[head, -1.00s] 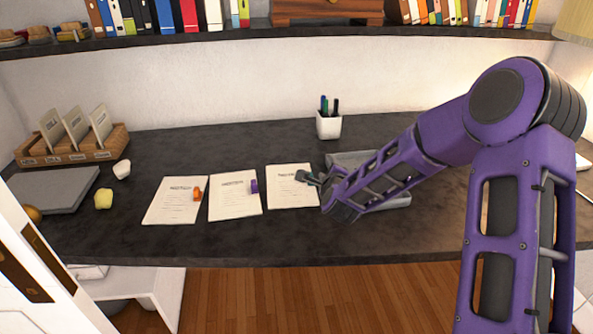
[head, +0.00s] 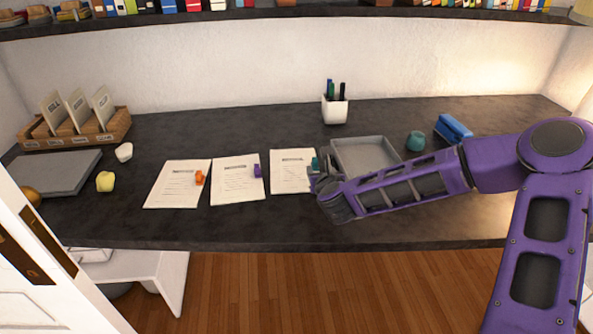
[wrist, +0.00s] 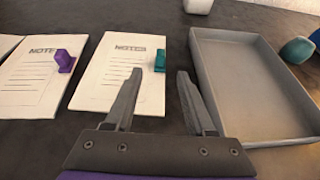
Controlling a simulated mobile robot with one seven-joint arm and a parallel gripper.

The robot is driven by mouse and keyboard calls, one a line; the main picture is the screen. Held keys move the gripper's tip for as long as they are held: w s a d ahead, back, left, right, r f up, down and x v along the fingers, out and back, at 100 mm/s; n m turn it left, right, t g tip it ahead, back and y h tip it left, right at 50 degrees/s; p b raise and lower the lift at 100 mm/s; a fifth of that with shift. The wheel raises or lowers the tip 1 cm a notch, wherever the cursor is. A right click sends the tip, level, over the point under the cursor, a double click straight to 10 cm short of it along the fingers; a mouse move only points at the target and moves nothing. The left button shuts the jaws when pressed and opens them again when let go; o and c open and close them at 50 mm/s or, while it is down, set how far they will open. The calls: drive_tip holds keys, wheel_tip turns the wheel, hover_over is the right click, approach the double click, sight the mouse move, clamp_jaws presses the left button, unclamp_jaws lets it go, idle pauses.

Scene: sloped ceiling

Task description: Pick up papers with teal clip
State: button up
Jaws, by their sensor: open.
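The papers with the teal clip (head: 291,171) lie flat on the dark desk, the rightmost of three paper sets. The teal clip (wrist: 160,62) sits on their right edge in the wrist view; in the head view the clip (head: 315,163) shows just above my gripper. My gripper (wrist: 168,72) is open and empty. In the wrist view its left finger overlaps the papers' right part near the clip, and its right finger is over bare desk between papers and tray. I cannot tell its height above the desk. In the head view my wrist partly hides the fingers.
Papers with a purple clip (head: 238,180) and an orange clip (head: 177,184) lie to the left. A grey tray (wrist: 205,85) is close on the right. A pen cup (head: 334,110) stands behind. A teal object (head: 415,141) and blue case (head: 454,128) are right of the tray.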

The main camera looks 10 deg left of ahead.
sight(315, 163)
drive_tip(key=x, duration=0.8)
drive_tip(key=shift+f+b, duration=0.1)
drive_tip(key=shift+b, duration=0.25)
clamp_jaws()
